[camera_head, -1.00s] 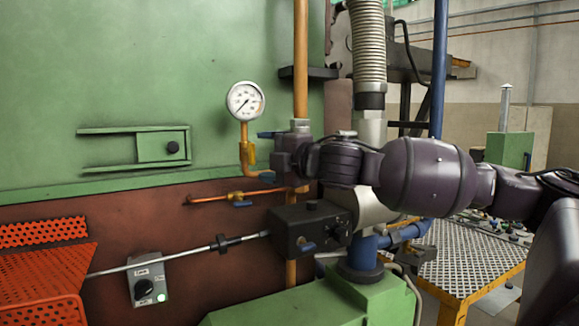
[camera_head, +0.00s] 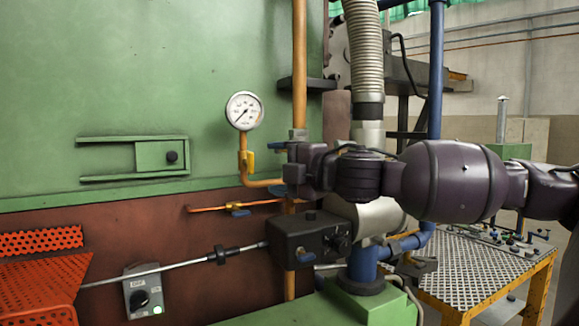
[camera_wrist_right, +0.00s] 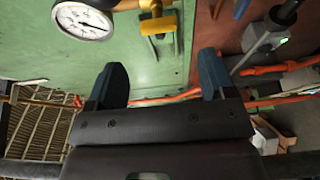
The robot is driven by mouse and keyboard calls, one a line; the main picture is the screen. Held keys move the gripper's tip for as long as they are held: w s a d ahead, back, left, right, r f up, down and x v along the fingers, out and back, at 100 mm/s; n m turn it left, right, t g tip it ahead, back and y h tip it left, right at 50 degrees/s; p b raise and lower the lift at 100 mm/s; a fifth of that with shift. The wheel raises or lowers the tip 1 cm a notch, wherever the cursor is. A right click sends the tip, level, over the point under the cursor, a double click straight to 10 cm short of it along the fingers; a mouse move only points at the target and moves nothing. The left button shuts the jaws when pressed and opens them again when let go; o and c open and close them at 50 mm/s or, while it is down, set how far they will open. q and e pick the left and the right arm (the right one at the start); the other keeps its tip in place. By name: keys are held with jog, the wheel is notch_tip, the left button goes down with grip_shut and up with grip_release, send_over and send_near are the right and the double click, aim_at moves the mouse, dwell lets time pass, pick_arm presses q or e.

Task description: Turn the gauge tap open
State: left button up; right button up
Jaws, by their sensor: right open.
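The round white pressure gauge (camera_head: 244,110) stands on a copper pipe against the green furnace wall. The yellow gauge tap (camera_head: 247,160) sits on that pipe just below it. In the right wrist view the gauge (camera_wrist_right: 84,20) is at the top left and the yellow tap (camera_wrist_right: 158,25) at the top middle, beyond the fingertips. My right gripper (camera_head: 277,167) is to the right of the tap, its fingers spread. In the wrist view the open fingers (camera_wrist_right: 162,78) have nothing between them and appear apart from the tap. My left gripper is not in view.
A copper branch pipe with a blue-handled valve (camera_head: 237,210) runs below. A black box (camera_head: 308,238) stands below my right gripper. A vertical orange pipe (camera_head: 300,60) rises behind it. A switch box (camera_head: 143,291) and an orange perforated shelf (camera_head: 45,285) are at lower left.

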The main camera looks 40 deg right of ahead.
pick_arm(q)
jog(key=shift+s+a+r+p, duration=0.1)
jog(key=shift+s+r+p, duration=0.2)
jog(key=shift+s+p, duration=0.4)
pick_arm(e)
jog(key=shift+s+d, duration=0.2)
jog(key=shift+s, duration=0.3)
jog(key=shift+s+d, duration=0.15)
jog(key=shift+s, duration=0.35)
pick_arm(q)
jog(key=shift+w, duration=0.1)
